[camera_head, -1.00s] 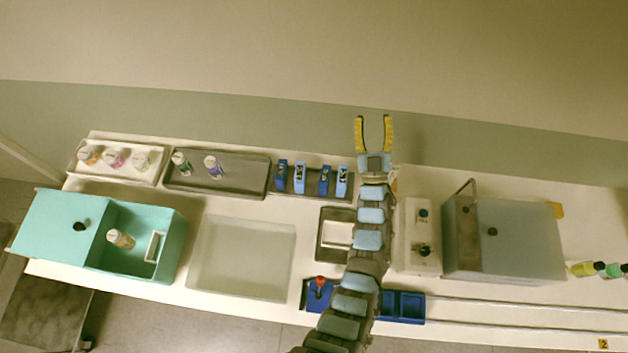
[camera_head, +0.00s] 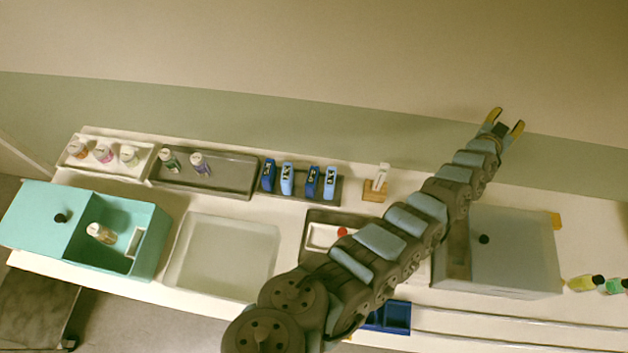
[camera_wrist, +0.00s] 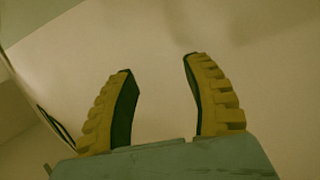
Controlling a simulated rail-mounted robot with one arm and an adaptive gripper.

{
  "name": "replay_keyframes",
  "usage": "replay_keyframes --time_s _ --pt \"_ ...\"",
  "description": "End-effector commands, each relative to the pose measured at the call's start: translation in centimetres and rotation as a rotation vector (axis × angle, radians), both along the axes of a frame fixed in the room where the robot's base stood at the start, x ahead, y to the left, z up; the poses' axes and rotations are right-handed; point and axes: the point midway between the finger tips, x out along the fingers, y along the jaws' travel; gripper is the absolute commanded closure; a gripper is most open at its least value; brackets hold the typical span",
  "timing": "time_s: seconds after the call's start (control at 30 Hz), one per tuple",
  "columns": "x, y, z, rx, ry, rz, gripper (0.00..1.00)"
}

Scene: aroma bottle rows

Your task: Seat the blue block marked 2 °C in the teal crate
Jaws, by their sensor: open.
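Several blue blocks stand in a row in a dark tray (camera_head: 258,190) at the back of the bench. Two are darker blue (camera_head: 268,175) and (camera_head: 312,181), and two are lighter blue (camera_head: 287,178) and (camera_head: 330,182). Their markings are too small to read. The teal crate (camera_head: 152,248) is at the left, with its teal lid (camera_head: 38,222) covering the left part. A white-capped bottle (camera_head: 100,232) and a pale block-like insert (camera_head: 134,241) sit inside its open part. My gripper (camera_head: 508,117) is open and empty, above the back right, far from the blocks. It also shows in the wrist view (camera_wrist: 160,90).
A white tray (camera_head: 88,167) and a grey tray (camera_head: 230,177) hold bottles at the back left. A clear shallow bin (camera_head: 222,258) is in the middle. A grey lidded box (camera_head: 515,250) stands at the right below my arm. A wooden stand (camera_head: 374,195) is behind my arm.

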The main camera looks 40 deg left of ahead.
Motion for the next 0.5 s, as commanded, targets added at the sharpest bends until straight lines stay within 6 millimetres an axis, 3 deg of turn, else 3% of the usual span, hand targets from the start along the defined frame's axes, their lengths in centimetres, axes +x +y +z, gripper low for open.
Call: replay_keyframes --time_s 0.07,0.23,0.5 --pt "0.2 -1.3 -0.2 0.047 0.045 -0.066 0.50" --pt "0.0 2.6 -2.8 0.050 0.186 -0.096 0.50" --pt "-2.2 8.4 -6.7 0.069 0.396 -0.116 0.50"
